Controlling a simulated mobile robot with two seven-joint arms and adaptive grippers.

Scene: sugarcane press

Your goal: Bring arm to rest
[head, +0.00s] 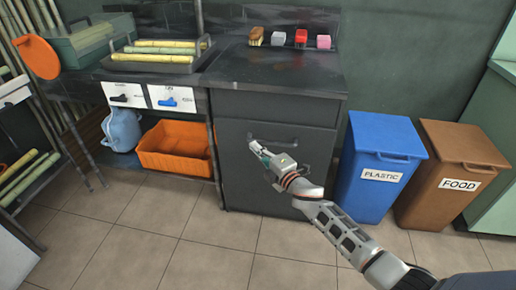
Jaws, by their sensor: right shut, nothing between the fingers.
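My right arm (345,232) reaches in from the lower right of the head view. Its gripper (255,148) is shut and empty. It is seen in front of the dark cabinet door, just below and left of the door's handle (283,138). I cannot tell whether it touches the door or the handle. My left gripper does not show in this view.
A dark cabinet (235,185) stands under the black counter (275,72). A blue PLASTIC bin (372,190) and a brown FOOD bin (440,205) stand to its right. An orange crate (178,160) sits on the low shelf. The tiled floor (150,235) in front is clear.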

